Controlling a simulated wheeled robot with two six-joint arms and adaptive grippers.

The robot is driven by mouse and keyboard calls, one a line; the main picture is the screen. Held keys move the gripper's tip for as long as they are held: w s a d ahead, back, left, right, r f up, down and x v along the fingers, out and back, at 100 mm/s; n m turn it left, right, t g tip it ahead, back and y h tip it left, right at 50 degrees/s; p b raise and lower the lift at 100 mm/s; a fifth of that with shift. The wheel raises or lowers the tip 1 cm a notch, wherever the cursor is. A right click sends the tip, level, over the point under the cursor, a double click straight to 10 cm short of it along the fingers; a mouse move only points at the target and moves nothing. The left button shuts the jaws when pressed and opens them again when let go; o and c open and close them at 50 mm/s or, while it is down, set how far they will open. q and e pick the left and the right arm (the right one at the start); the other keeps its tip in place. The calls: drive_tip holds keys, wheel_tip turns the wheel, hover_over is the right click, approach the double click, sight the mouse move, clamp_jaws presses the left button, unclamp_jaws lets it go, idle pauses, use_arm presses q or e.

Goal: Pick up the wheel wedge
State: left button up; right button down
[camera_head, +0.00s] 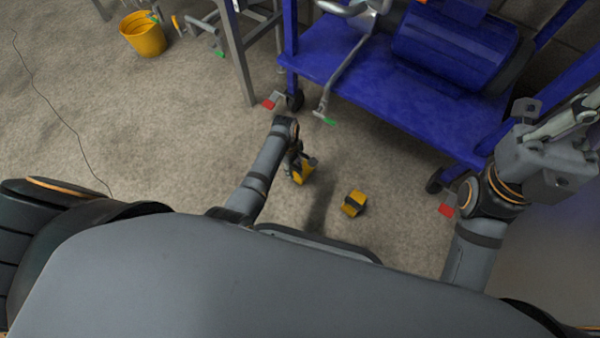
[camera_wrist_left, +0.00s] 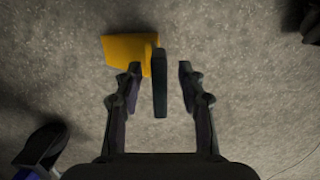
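A yellow wheel wedge with a dark upright part (camera_head: 302,176) stands on the floor below my left gripper (camera_head: 299,163). In the left wrist view the yellow body of the wedge (camera_wrist_left: 126,51) lies ahead and to the left. Its dark upright bar (camera_wrist_left: 160,88) stands between the two fingertips of my left gripper (camera_wrist_left: 159,78), which is open, with a gap on each side. A second yellow and black block (camera_head: 354,203) sits on the floor to the right.
A blue trolley (camera_head: 375,90) on casters, with a blue cylinder (camera_head: 455,48) on it, stands behind the wedges. A yellow bucket (camera_head: 143,35) stands back left. Floor at the left is clear except for a thin cable.

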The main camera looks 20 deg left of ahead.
use_arm(q)
clamp_jaws()
